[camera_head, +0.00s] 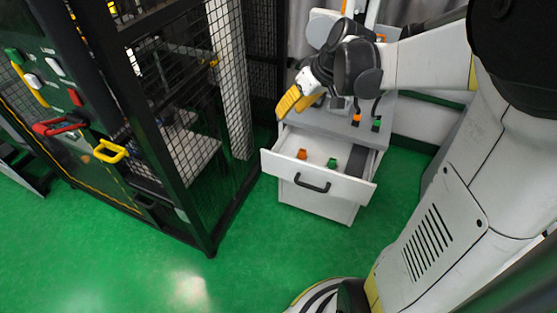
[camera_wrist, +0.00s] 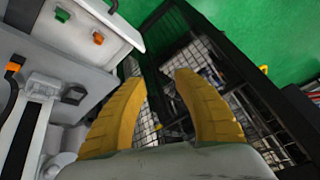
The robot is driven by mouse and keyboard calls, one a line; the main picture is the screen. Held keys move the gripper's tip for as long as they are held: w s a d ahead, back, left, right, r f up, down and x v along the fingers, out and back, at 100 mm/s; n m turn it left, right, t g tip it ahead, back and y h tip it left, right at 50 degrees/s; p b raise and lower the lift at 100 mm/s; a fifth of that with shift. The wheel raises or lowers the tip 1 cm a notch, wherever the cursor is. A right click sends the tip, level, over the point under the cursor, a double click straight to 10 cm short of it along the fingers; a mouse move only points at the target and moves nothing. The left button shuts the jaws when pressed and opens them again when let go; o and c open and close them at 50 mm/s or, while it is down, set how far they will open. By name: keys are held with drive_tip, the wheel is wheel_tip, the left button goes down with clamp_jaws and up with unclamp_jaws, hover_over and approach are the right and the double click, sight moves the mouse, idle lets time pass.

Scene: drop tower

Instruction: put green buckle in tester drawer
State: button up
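A small green buckle (camera_head: 332,162) lies inside the open white tester drawer (camera_head: 318,183), right of an orange piece (camera_head: 302,154). In the wrist view the green buckle (camera_wrist: 62,15) shows at the upper left in the drawer, with the orange piece (camera_wrist: 98,38) beside it. Another green piece (camera_head: 376,124) is on the cabinet top, near an orange one (camera_head: 357,119). My gripper (camera_head: 290,102) has yellow fingers and is above the cabinet's left side, apart from the buckles. In the wrist view my gripper (camera_wrist: 160,78) is open, with nothing between its fingers.
A black mesh cage (camera_head: 180,110) with coloured handles and a control panel (camera_head: 60,100) stands left of the drawer cabinet. The drawer has a black handle (camera_head: 312,184) and a dark strip at its right side. Green floor (camera_head: 150,260) in front is clear.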

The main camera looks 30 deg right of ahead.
drive_tip(key=s+a+r+m+t+h, duration=0.1)
drive_tip(key=s+a, duration=0.5)
drive_tip(key=s, duration=0.2)
drive_tip(key=s+a+r+t+h, duration=0.1)
drive_tip(key=s+a+h, duration=0.1)
drive_tip(key=s+a, duration=0.4)
drive_tip(key=shift+s+r+m, duration=0.15)
drive_tip(key=shift+s+m, duration=0.25)
drive_tip(key=shift+s, duration=0.85)
drive_tip(key=shift+d, duration=0.1)
